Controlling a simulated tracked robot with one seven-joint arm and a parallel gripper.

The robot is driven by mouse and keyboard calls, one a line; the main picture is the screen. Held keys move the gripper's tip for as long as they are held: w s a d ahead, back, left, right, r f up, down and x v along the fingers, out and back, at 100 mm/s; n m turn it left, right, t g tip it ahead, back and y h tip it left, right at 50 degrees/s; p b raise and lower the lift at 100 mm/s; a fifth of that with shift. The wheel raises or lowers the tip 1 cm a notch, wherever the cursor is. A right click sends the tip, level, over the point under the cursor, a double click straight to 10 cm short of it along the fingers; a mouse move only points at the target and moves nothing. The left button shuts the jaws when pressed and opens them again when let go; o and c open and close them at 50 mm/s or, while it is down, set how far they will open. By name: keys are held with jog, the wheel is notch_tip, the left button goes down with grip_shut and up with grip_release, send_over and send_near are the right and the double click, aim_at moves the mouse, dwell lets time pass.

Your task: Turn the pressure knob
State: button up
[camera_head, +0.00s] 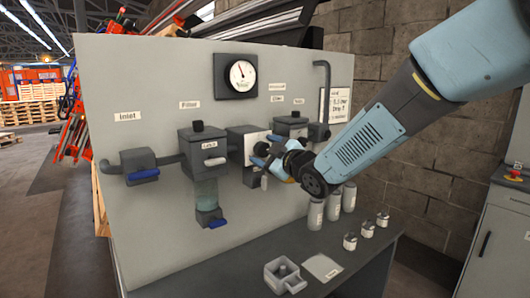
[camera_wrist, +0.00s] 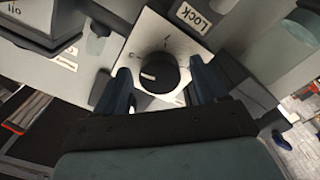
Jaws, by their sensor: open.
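The pressure knob (camera_wrist: 159,73) is a round black knob with a white mark, on a white square plate (camera_wrist: 148,32) in the wrist view. My gripper (camera_wrist: 160,82) is open, with one finger on each side of the knob. I cannot tell whether the fingers touch it. In the head view my gripper (camera_head: 268,158) is at the regulator block (camera_head: 238,145) on the grey panel, and the arm and gripper hide the knob there. A round pressure gauge (camera_head: 242,75) with a white face is above on the panel.
On the panel are an inlet valve (camera_head: 138,165) with a blue handle, a filter unit (camera_head: 203,150) and pipes. A "Lock" label (camera_wrist: 194,18) is beside the plate. Bottles (camera_head: 333,203), small jars (camera_head: 368,229) and a grey tray (camera_head: 284,275) stand on the bench below.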

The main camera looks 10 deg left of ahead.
jog(key=c, duration=1.1)
jog(key=shift+o, duration=0.2)
jog(key=m, duration=0.7)
jog(key=shift+w+m, duration=0.1)
jog(key=shift+m, duration=0.2)
jog(key=m, duration=0.4)
jog(key=shift+d+m, duration=0.1)
jog(key=shift+m, duration=2)
